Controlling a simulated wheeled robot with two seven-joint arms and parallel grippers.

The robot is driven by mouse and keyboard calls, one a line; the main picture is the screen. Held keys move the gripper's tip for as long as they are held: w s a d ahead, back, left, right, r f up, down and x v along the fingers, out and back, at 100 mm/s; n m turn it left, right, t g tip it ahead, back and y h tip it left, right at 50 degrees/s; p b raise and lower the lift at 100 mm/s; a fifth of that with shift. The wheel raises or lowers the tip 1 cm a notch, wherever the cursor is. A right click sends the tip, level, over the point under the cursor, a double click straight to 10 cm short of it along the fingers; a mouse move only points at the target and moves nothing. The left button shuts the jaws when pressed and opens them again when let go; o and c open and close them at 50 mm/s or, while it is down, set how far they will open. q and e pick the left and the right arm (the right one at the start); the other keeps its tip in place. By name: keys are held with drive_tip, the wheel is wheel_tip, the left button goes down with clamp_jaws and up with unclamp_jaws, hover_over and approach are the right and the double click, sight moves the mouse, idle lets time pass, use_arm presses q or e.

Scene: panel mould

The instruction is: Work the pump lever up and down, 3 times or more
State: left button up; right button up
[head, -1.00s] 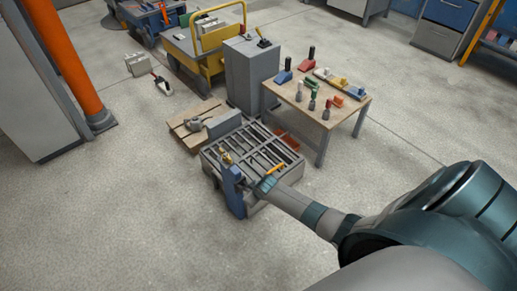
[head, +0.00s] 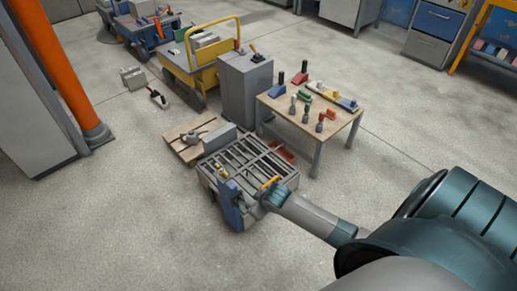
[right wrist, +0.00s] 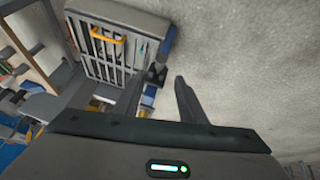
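The panel mould, a grey slatted box (head: 207,178), stands low on the floor in the head view; it also shows at the upper left of the right wrist view (right wrist: 88,60). A blue upright (head: 230,206) is on its near side. An orange bar (head: 269,182) is at its right; it also shows in the wrist view (right wrist: 105,33). I cannot tell which part is the pump lever. A small grey device with a thin rod (head: 195,136) lies on a wooden pallet. My right gripper (right wrist: 160,97) has its fingers apart, nothing visibly held. My left gripper is out of view.
A wooden table (head: 345,115) with several coloured tools stands behind the mould at the right. A grey cabinet (head: 245,88) and a yellow cart (head: 190,72) are further back. The floor (head: 130,220) at the left is clear.

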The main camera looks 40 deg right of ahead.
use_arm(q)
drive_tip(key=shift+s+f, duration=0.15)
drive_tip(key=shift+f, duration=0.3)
use_arm(e)
drive_tip(key=shift+v, duration=1.05)
drive_tip(key=shift+f, duration=0.1)
use_arm(q)
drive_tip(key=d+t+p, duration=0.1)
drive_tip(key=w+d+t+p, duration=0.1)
drive_tip(key=p, duration=0.1)
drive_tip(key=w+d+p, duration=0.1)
drive_tip(key=p, duration=0.1)
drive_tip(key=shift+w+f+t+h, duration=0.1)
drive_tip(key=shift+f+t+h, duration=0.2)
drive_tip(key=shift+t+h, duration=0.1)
use_arm(e)
drive_tip(key=s+a+f+y, duration=0.1)
drive_tip(key=s+a+f, duration=0.7)
drive_tip(key=s, duration=0.3)
drive_tip(key=s+a+f+y, duration=0.1)
drive_tip(key=s+a+f, duration=0.7)
drive_tip(key=s+f, duration=0.2)
drive_tip(key=shift+s+f+g, duration=0.25)
drive_tip(key=shift+s+g, duration=0.05)
drive_tip(key=shift+s, duration=0.8)
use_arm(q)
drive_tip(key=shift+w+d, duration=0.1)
